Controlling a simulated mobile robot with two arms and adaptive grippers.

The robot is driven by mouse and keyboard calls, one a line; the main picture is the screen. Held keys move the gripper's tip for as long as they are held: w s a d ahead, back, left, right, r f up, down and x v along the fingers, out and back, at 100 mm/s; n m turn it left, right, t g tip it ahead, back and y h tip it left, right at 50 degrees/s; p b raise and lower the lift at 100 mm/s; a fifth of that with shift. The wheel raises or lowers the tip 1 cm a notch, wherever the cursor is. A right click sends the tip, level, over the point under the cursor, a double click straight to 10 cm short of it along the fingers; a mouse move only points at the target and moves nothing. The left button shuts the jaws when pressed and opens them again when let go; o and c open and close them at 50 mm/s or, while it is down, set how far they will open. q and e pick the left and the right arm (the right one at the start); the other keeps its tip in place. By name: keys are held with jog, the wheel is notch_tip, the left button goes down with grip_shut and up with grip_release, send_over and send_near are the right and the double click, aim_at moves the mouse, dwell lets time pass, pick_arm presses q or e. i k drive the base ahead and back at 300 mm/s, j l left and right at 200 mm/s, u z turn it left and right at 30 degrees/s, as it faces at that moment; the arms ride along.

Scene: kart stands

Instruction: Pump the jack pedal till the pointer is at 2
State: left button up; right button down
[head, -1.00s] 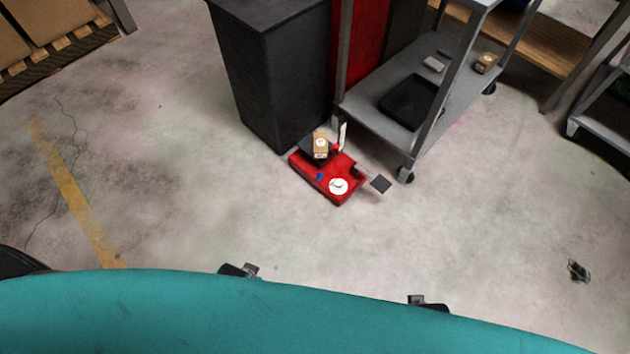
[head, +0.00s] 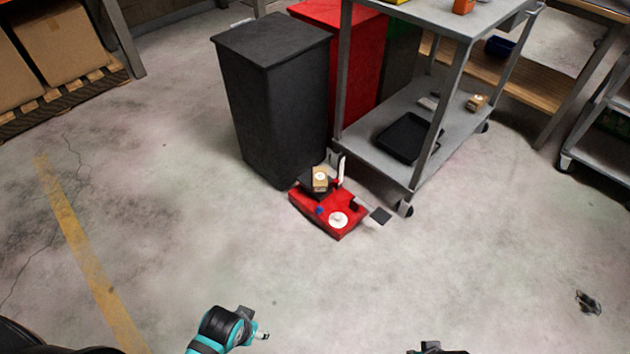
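The red jack (head: 328,212) sits on the floor in front of the black bin. A small cardboard box (head: 320,177) rests on its dark plate. A round white dial (head: 338,220) is on the jack's top; its pointer is too small to read. The dark square pedal (head: 381,216) sticks out to the right of the jack, near the cart's front wheel. My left gripper (head: 252,322) is low in the view, well short of the jack and touching nothing visible. My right gripper (head: 432,348) barely shows at the bottom edge. The opening of neither gripper can be made out.
A black bin (head: 270,90) and a red bin (head: 358,55) stand behind the jack. A grey cart (head: 455,135) stands close by on the right, its wheel near the pedal. A small dark object (head: 588,303) lies far right. The floor before the jack is clear.

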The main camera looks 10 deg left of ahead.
aim_at(380, 215)
jog(key=i+j+z, duration=0.2)
jog(key=i+j, duration=0.2)
jog(key=i+j+z, duration=0.2)
jog(key=i+j, duration=0.25)
jog(key=i+j+z, duration=0.2)
jog(key=i+j, duration=0.15)
jog(key=j, duration=0.25)
